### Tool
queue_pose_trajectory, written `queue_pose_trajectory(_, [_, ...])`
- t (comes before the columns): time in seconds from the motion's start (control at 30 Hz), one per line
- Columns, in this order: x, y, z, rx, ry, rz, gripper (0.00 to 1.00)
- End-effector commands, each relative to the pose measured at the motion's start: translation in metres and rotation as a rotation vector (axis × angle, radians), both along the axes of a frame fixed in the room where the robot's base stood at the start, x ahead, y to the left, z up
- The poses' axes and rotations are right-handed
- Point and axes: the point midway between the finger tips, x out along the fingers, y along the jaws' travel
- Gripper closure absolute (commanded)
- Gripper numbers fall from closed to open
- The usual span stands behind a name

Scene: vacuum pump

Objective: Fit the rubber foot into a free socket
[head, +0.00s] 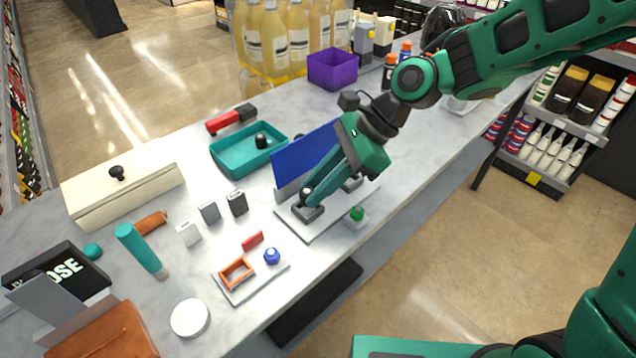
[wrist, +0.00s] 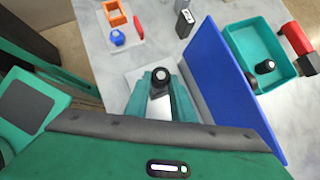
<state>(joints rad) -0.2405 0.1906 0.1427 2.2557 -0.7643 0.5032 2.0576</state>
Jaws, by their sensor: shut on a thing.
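My gripper (head: 307,198) points down at the near-left part of a pale plate (head: 290,226). In the wrist view its teal fingers (wrist: 161,88) are shut on a black rubber foot (wrist: 160,74) with a light centre. In the head view a dark socket-like block (head: 311,213) lies at the fingertips; whether the foot is inside it or just above it I cannot tell. Another dark block (head: 353,183) shows farther back, partly hidden by my arm. A second black foot (head: 261,140) rests in the teal tray (head: 226,160), also visible in the wrist view (wrist: 264,66).
A blue upright panel (head: 303,157) stands close behind my gripper. A green-topped piece (head: 357,214) stands at the plate's near-right edge. A small tray with an orange frame (head: 237,271) and blue knob (head: 271,256) lies nearer. Small blocks (head: 237,204) stand to the left.

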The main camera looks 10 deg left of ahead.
Motion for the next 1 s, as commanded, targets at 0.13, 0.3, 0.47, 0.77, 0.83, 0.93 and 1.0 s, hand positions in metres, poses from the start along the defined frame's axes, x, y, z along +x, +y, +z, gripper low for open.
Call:
queue_pose_trajectory(0.13, [0.000, 0.000, 0.000, 0.000, 0.000, 0.000, 1.00])
queue_pose_trajectory(0.3, [0.000, 0.000, 0.000, 0.000, 0.000, 0.000, 1.00])
queue_pose_trajectory(0.47, [0.000, 0.000, 0.000, 0.000, 0.000, 0.000, 1.00])
queue_pose_trajectory(0.77, [0.000, 0.000, -0.006, 0.000, 0.000, 0.000, 1.00])
queue_pose_trajectory(0.83, [0.000, 0.000, -0.007, 0.000, 0.000, 0.000, 1.00])
queue_pose_trajectory(0.93, [0.000, 0.000, -0.009, 0.000, 0.000, 0.000, 1.00])
queue_pose_trajectory(1.0, [0.000, 0.000, -0.011, 0.000, 0.001, 0.001, 1.00])
